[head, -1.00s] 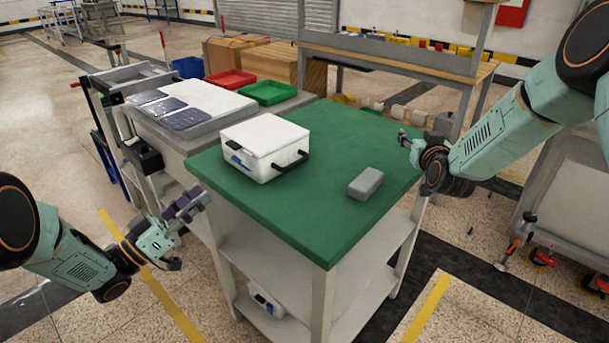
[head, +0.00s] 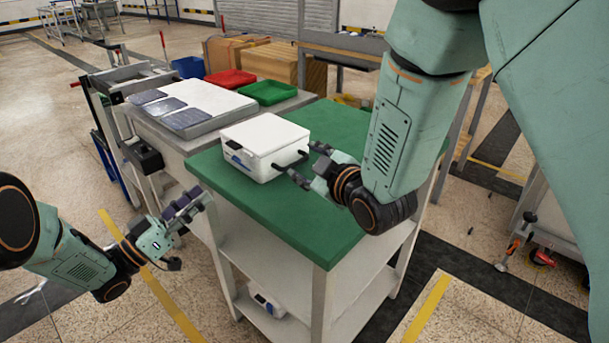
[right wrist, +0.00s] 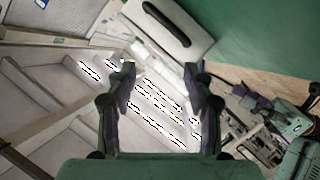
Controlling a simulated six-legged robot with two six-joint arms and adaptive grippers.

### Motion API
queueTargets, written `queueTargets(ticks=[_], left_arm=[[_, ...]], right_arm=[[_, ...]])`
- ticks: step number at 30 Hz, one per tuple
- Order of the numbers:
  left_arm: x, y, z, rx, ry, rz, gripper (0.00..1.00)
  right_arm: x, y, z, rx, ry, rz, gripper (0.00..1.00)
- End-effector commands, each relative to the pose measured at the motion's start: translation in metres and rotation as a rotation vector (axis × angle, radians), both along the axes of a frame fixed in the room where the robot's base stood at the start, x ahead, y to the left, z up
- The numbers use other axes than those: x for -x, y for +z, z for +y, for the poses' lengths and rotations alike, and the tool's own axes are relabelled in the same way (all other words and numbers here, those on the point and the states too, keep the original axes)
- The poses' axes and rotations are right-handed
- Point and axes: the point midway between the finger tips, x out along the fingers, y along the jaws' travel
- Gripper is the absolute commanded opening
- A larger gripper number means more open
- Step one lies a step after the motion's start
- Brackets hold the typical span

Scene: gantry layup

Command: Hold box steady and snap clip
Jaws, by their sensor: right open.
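The white box (head: 262,139) stands upright, lid on, on the green-topped table (head: 300,215).
A side bench holds a white slab with dark panels (head: 185,118), a red tray (head: 230,78) and a green tray (head: 267,92). Wooden crates (head: 268,64) stand behind. My right arm covers the table's right part. The table's front left is clear.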

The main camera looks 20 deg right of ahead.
Motion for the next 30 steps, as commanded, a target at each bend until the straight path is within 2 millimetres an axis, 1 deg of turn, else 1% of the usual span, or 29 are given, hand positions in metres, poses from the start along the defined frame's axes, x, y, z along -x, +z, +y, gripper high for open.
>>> queueTargets(ticks=[1, 3, 5, 8, 21, 25, 30], left_arm=[[0.0, 0.0, 0.0, 0.0, 0.0, 0.0, 0.38], [0.0, 0.0, 0.0, 0.0, 0.0, 0.0, 0.38], [0.0, 0.0, 0.0, 0.0, 0.0, 0.0, 0.38], [0.0, 0.0, 0.0, 0.0, 0.0, 0.0, 0.38], [0.0, 0.0, 0.0, 0.0, 0.0, 0.0, 0.38], [0.0, 0.0, 0.0, 0.0, 0.0, 0.0, 0.38], [0.0, 0.0, 0.0, 0.0, 0.0, 0.0, 0.38]], right_arm=[[0.004, -0.009, 0.004, -0.021, 0.013, 0.035, 0.52], [0.008, -0.017, 0.008, -0.044, 0.026, 0.07, 0.52], [0.009, -0.022, 0.01, -0.056, 0.033, 0.089, 0.52], [0.006, -0.026, 0.012, -0.063, 0.036, 0.1, 0.52], [-0.047, -0.044, 0.028, -0.062, 0.035, 0.098, 0.52], [-0.056, -0.047, 0.031, -0.063, 0.034, 0.097, 0.52], [-0.06, -0.049, 0.032, -0.063, 0.034, 0.098, 0.52]])
